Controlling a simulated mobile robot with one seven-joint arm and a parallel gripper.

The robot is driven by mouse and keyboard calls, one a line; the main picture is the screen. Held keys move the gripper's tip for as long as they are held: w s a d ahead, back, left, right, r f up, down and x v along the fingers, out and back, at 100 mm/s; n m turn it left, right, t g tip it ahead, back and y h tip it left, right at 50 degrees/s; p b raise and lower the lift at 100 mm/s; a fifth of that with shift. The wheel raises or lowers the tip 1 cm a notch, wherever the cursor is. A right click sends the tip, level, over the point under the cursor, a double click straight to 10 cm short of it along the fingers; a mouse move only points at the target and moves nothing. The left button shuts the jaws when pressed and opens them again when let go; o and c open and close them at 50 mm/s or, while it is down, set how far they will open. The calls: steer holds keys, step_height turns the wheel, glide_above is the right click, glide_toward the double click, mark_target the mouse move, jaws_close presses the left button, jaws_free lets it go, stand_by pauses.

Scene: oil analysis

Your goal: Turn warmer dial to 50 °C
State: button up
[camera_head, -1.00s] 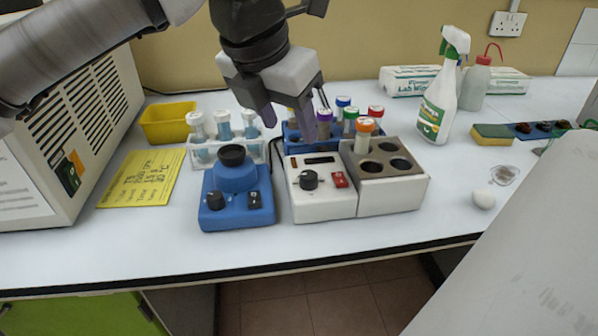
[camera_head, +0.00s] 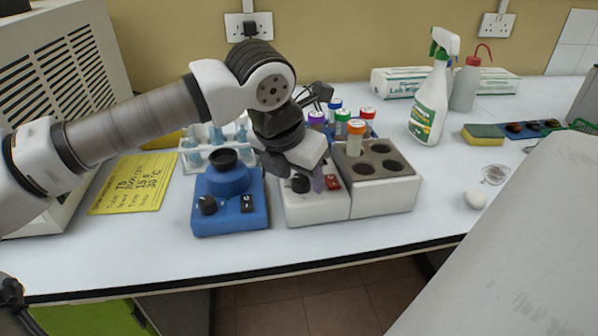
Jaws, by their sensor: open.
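The warmer (camera_head: 385,199) is a white box with a grey heating block on its right and a control panel (camera_head: 312,208) on its left. Its black dial (camera_head: 300,183) faces me on the panel, with a red switch (camera_head: 333,182) to the right of it. An orange-capped tube (camera_head: 355,138) stands in the heating block. My gripper (camera_head: 302,180) is open and comes down over the panel, its dark fingers around or close beside the dial. I cannot tell whether they touch it. The dial's scale and setting are too small to read, and the panel's small display is hidden.
A blue mixer (camera_head: 230,205) stands close on the left of the warmer. Behind are a white tube rack (camera_head: 190,157) and several capped tubes. A yellow note (camera_head: 133,184) lies at left, a spray bottle (camera_head: 430,105) stands at back right. The bench front (camera_head: 400,230) is clear.

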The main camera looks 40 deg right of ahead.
steer(key=shift+c, duration=0.2)
steer(key=c, duration=0.9)
steer(key=shift+c, duration=0.2)
steer(key=shift+m, duration=0.3)
steer(key=m+g, duration=0.2)
steer(key=m, duration=0.2)
steer(key=shift+w, duration=0.15)
steer(key=m, duration=0.2)
steer(key=m+g, duration=0.1)
steer(key=m, duration=0.2)
steer(key=shift+w+g+y+p, duration=0.1)
steer(key=shift+g+y+p, duration=0.2)
steer(key=m, duration=0.2)
steer(key=m+g+y+p, duration=0.1)
steer(key=m, duration=0.2)
steer(key=shift+w+d+y, duration=0.1)
steer(key=shift+d+y, duration=0.05)
steer(key=shift+y, duration=0.15)
steer(key=shift+d+m+g+y+p, duration=0.15)
steer(key=shift+m+y, duration=0.3)
steer(key=shift+m, duration=0.8)
steer(key=shift+a+m+g+y+p, duration=0.1)
steer(key=shift+m+g+y+p, duration=0.25)
steer(key=shift+m, duration=0.9)
